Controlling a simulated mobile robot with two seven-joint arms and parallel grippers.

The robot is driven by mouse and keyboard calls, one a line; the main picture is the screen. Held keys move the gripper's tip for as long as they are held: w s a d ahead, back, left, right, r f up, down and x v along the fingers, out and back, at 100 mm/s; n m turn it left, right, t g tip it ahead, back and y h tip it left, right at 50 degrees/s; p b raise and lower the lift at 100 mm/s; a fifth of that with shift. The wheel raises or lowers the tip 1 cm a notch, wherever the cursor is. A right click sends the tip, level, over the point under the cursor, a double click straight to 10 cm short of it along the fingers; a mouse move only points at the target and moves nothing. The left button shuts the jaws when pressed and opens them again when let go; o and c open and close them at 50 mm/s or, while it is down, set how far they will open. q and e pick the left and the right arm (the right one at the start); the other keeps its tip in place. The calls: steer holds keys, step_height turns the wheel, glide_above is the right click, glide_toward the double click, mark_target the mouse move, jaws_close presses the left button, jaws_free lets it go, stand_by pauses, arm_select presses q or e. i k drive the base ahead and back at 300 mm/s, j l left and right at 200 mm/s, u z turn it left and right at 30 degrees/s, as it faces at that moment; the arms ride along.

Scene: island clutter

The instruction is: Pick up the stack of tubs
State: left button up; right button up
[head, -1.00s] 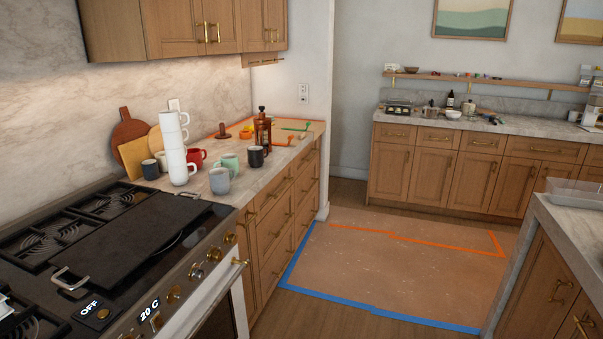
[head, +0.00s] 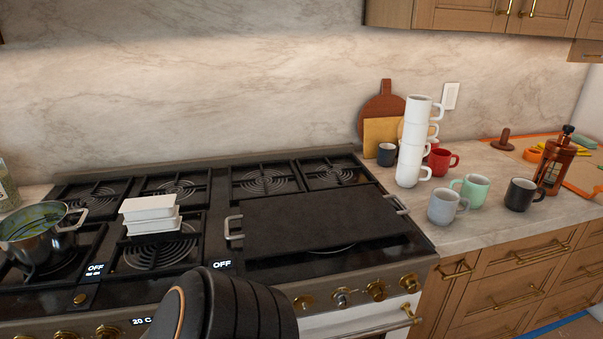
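A stack of white tubs (head: 151,214) sits on a burner grate on the left half of the stove, behind the front control strip. The tubs are rectangular and piled slightly unevenly. A dark rounded part of my own arm shows at the bottom centre, in front of the stove and to the right of the stack. Neither gripper's fingers are visible in the head view.
A steel pot (head: 38,232) with green contents stands left of the tubs. A black griddle (head: 320,222) with handles covers the burners to the right.

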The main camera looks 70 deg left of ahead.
mark_target(149, 220)
steer(key=i+u, duration=0.15)
steer(key=u, duration=1.25)
